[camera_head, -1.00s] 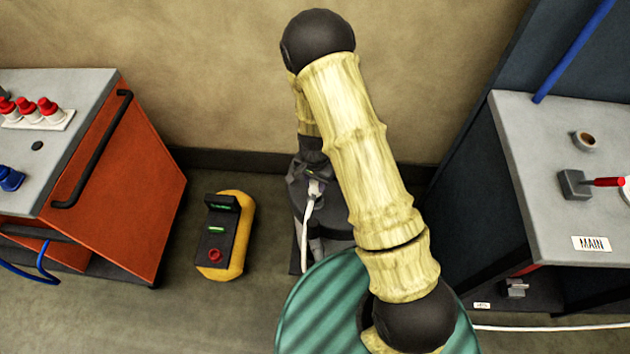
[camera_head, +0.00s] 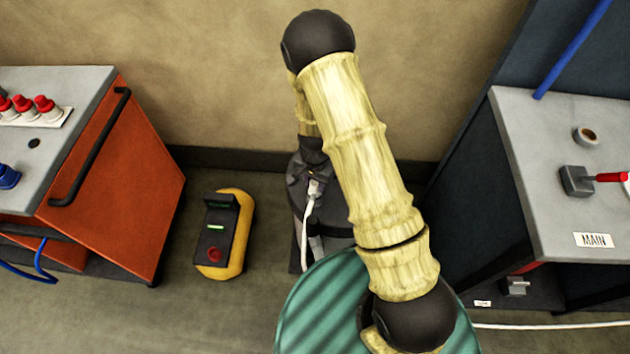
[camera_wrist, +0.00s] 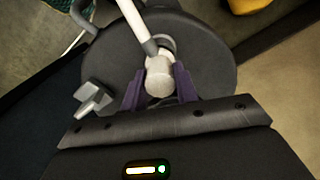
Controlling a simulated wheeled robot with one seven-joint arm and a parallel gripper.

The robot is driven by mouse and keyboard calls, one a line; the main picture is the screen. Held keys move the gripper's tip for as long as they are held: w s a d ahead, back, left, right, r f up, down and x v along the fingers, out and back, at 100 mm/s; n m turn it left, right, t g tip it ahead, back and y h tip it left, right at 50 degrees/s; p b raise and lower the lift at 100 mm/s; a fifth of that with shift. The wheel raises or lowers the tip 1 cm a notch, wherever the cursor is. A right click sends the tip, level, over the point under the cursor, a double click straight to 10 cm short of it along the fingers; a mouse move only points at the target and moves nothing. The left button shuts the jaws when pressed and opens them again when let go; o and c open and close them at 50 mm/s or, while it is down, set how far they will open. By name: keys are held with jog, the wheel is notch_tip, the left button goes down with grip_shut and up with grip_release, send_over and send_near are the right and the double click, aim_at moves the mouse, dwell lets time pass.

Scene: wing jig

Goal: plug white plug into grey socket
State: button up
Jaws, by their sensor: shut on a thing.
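The white plug (camera_wrist: 160,78) sits between the two purple fingers of my gripper (camera_wrist: 160,92) in the wrist view, and the gripper is shut on it. Its white cable (camera_wrist: 132,20) leads up and away. A pale ring shows just behind the plug on a round dark top; I cannot tell whether the plug touches it. In the head view my gripper (camera_head: 313,188) is small and dark over the round stand, with the cable (camera_head: 306,220) hanging down. A small grey fitting (camera_head: 515,287), possibly the grey socket, is low on the right cabinet beside a white label.
A grey lever-like part (camera_wrist: 93,98) stands on the dark round top (camera_wrist: 215,50). A yellow and black box (camera_head: 222,235) lies on the floor. An orange cabinet (camera_head: 115,180) is left, a dark cabinet (camera_head: 480,190) right, and a green ribbed round thing (camera_head: 315,310) in front.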

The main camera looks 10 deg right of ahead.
jog(key=shift+f, duration=0.35)
jog(key=o, duration=1)
notch_tip(320, 180, up, 18)
jog(key=shift+f, duration=0.25)
dwell(0.5)
